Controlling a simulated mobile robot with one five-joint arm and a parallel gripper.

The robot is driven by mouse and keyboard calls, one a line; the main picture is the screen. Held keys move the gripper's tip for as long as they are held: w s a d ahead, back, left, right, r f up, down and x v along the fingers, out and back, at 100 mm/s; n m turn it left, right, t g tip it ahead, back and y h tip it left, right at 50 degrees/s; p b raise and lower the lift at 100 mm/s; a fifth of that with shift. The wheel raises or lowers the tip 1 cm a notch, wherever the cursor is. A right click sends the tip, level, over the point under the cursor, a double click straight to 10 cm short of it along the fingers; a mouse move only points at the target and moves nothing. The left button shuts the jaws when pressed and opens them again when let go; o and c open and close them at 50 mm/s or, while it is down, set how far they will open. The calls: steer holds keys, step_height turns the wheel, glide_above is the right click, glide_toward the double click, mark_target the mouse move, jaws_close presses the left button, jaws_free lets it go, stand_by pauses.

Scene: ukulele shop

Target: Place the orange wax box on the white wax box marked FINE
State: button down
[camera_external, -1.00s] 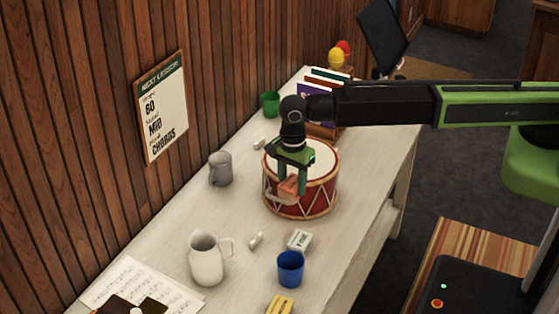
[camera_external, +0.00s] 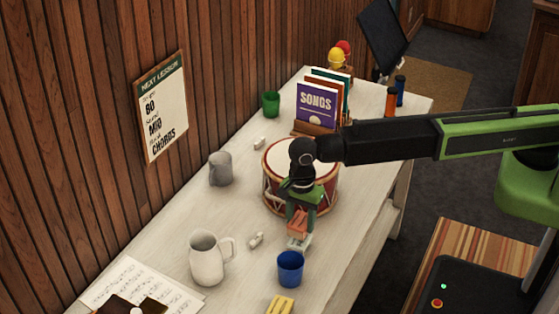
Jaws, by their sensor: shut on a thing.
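My gripper (camera_external: 299,228) points down in front of the red drum and is shut on the orange wax box (camera_external: 297,221). The orange box is right over the white wax box (camera_external: 299,244), which lies on the table between the drum and the blue cup. My fingers and the orange box hide much of the white box, and its marking cannot be read now. I cannot tell whether the two boxes touch or a small gap is left between them.
The red drum (camera_external: 273,191) stands just behind my gripper. A blue cup (camera_external: 290,269) is close in front of the white box. A small white object (camera_external: 256,240) and a white jug (camera_external: 207,258) are to the left. A yellow box (camera_external: 281,305) lies at the front.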

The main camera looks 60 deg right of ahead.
mark_target(300, 229)
step_height(300, 229, down, 4)
steer(key=b, duration=0.3)
steer(key=shift+r, duration=0.3)
steer(key=shift+f, duration=0.25)
steer(key=c, duration=0.7)
jaws_free()
steer(key=shift+r, duration=0.1)
step_height(300, 229, up, 13)
steer(key=p, duration=1.2)
steer(key=shift+f, duration=0.3)
